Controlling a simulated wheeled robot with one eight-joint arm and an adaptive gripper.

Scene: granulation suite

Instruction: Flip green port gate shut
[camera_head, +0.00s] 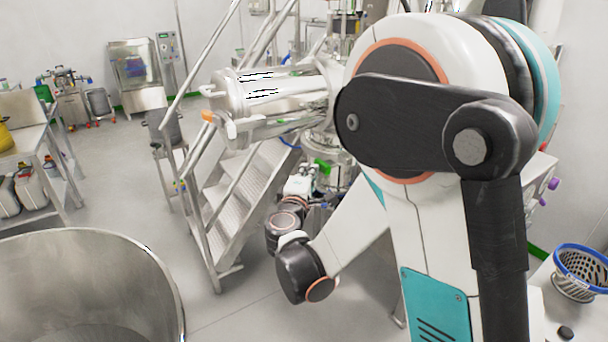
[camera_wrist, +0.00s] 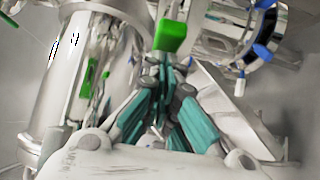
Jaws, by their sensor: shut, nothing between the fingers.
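The green port gate handle (camera_wrist: 171,35) is a bright green block at the upper middle of the wrist view, just beyond my fingertips. My gripper (camera_wrist: 163,66) has teal pads and grey links, and its fingertips are together and empty. The tips are close below the green block; I cannot tell whether they touch it. In the head view a green piece (camera_head: 322,167) shows beside my gripper (camera_head: 305,176), under the steel machine. My arm hides much of the area around it there. The gate's hinge and opening are not clear.
A shiny steel cylinder (camera_wrist: 75,75) stands close at the left of my gripper. A pipe ring with blue clamps (camera_wrist: 265,35) is at upper right. Steel stairs (camera_head: 235,190) stand left of my arm. A large steel vessel (camera_head: 80,245) and a blue-rimmed basket (camera_head: 580,270) are nearer.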

